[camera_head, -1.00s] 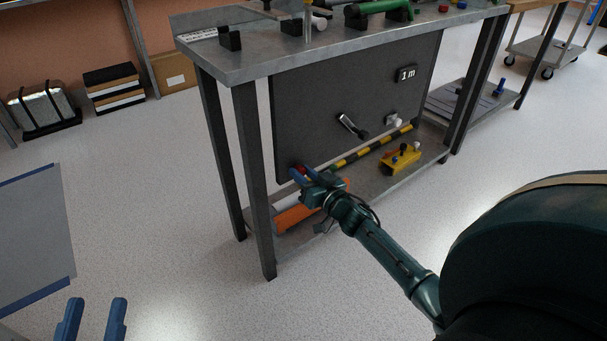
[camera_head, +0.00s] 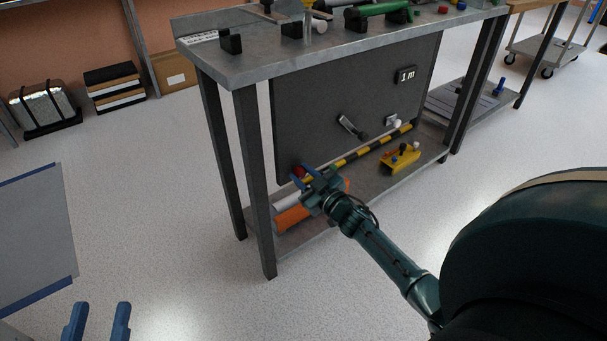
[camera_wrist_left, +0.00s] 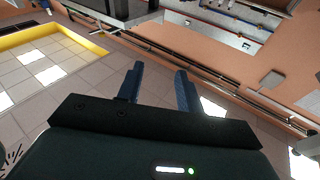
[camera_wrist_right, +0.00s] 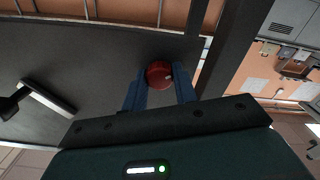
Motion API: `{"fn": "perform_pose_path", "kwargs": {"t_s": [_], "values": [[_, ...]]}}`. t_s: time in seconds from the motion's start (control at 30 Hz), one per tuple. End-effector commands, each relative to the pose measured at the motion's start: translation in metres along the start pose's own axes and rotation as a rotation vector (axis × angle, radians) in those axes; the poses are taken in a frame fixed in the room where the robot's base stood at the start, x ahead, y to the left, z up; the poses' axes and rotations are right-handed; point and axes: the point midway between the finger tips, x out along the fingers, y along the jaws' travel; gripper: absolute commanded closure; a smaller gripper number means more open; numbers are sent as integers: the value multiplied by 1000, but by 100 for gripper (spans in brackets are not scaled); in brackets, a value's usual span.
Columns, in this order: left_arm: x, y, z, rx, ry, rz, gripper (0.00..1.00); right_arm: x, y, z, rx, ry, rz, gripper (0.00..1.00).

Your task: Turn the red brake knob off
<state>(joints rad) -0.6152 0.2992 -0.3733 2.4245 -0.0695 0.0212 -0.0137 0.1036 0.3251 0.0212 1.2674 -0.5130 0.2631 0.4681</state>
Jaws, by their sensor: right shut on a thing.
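The red brake knob (camera_wrist_right: 159,74) sits on the dark panel (camera_head: 345,105), near its lower left corner. In the head view the knob (camera_head: 298,170) is partly covered by the blue fingers of my right gripper (camera_head: 304,171). In the right wrist view the two fingers of my right gripper (camera_wrist_right: 160,84) stand on either side of the knob and are shut on it. My left gripper (camera_head: 97,318) is open and empty, low at the left of the head view, far from the panel. It also shows open in the left wrist view (camera_wrist_left: 158,85).
A crank handle (camera_head: 352,127) and a small white knob (camera_head: 395,122) are on the panel, right of the red knob.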

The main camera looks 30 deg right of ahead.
Motion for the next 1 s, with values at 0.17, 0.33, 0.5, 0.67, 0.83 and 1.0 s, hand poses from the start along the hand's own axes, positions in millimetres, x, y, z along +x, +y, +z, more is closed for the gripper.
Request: {"fn": "perform_pose_path", "kwargs": {"t_s": [0.17,0.33,0.5,0.67,0.83,1.0], "values": [[0,0,0,1,0,-3,64,0,0,0,-167,-1,0,95],[0,0,0,1,1,-3,64,0,-1,1,-330,-1,0,95],[0,0,0,-3,5,-3,64,0,-1,1,-491,0,-1,95],[0,0,-1,-8,9,-3,64,0,-1,1,-635,0,-1,95],[0,0,-3,-17,17,-3,64,0,-1,2,-767,-1,-1,95],[0,1,-3,-25,18,0,64,0,-1,2,-866,-1,-1,95]]}}
